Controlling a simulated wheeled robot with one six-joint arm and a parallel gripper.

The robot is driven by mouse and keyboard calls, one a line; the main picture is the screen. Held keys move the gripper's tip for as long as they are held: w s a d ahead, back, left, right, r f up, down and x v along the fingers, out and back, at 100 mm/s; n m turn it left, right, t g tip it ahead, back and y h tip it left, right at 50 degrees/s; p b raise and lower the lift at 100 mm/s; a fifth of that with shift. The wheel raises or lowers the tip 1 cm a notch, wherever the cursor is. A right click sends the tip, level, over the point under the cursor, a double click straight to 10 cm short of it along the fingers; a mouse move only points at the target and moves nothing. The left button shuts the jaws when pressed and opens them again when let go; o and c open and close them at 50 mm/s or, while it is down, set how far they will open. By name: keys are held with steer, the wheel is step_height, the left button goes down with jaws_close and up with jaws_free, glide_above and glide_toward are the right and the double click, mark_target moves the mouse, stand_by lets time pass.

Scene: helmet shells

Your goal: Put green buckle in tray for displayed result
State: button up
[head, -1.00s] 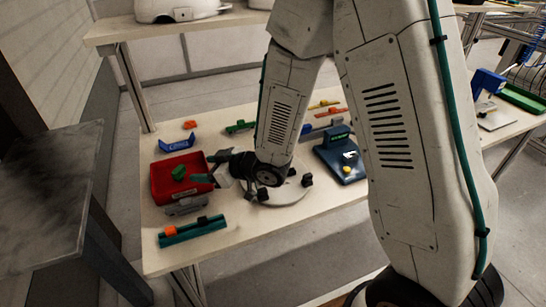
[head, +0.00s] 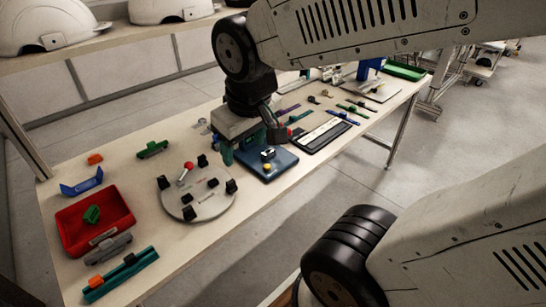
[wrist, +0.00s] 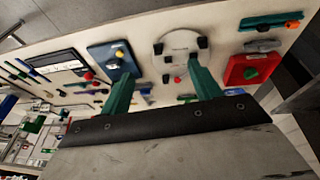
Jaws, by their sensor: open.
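The red tray (head: 122,216) sits at the left of the table with a green buckle (head: 92,214) lying inside it. Both also show at the right of the wrist view, the tray (wrist: 233,72) and the buckle (wrist: 251,72). My gripper (head: 256,148) is open, its teal fingers apart, with nothing seen between them. It is above or near the blue device (head: 284,163), away from the tray. The device has a small dark-and-white display block (head: 267,154) and a yellow button; I cannot read a result. In the wrist view the fingers (wrist: 162,88) point toward the table.
A round grey plate (head: 205,203) with black blocks and a red knob stands between tray and device. A green clip (head: 152,149), blue bracket (head: 82,182), orange piece (head: 95,159), grey part (head: 110,247) and teal rail (head: 125,273) lie around. White helmets (head: 45,25) sit on a shelf behind.

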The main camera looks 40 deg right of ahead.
steer(key=s+r+g, duration=0.2)
steer(key=s, duration=0.6)
steer(key=shift+s+a+m+y, duration=0.3)
steer(key=shift+s+m+y, duration=0.05)
steer(key=shift+m+y, duration=0.05)
stand_by(0.4)
